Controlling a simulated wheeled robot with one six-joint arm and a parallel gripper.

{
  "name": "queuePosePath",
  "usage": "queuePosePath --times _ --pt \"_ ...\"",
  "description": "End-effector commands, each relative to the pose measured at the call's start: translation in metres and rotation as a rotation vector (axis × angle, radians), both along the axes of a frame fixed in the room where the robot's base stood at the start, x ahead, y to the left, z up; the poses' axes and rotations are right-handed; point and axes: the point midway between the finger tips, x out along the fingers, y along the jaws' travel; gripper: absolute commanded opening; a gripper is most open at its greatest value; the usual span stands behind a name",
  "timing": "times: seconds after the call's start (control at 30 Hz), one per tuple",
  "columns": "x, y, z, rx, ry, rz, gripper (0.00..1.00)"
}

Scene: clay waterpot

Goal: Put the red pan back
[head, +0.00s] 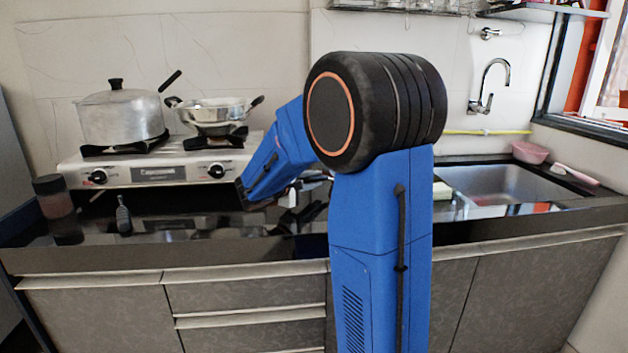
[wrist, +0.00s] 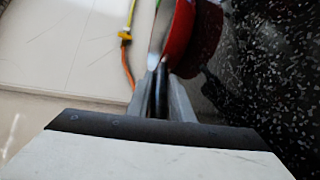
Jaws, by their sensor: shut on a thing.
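The red pan (wrist: 180,36) shows at the top middle of the wrist view, cut off by the top edge. Its dark handle (wrist: 159,95) lies between the two grey fingers of my gripper (wrist: 160,76), which is shut on it. The pan is beside the black speckled counter surface; I cannot tell whether it touches it.
A two-burner stove (head: 150,172) holds a lidded pot (head: 120,115) and an open metal pan (head: 212,110). A dark-lidded jar (head: 54,197) stands at the counter's left end. The sink (head: 500,184) and a pink bowl (head: 530,152) are at right.

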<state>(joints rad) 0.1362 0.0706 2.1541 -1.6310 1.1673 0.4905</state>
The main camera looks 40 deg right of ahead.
Motion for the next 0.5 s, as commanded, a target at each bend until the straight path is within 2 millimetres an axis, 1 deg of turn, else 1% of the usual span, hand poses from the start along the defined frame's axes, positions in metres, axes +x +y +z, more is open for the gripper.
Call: queuePosePath --times 0.17,0.3,0.33,0.37,0.4,0.5 --pt "0.0001 0.0 0.0012 -0.001 -0.001 0.0 0.0" --pt "0.0001 0.0 -0.0018 -0.001 -0.001 0.0 0.0" --pt "0.0 0.0 -0.0027 0.0 -0.001 0.0 0.22" --pt "0.0 0.0 -0.0024 0.0 -0.001 0.0 0.29" --pt "0.0001 0.0 -0.0023 0.0 -0.001 0.0 0.39" --pt "0.0001 0.0 -0.0023 0.0 -0.001 0.0 0.39"
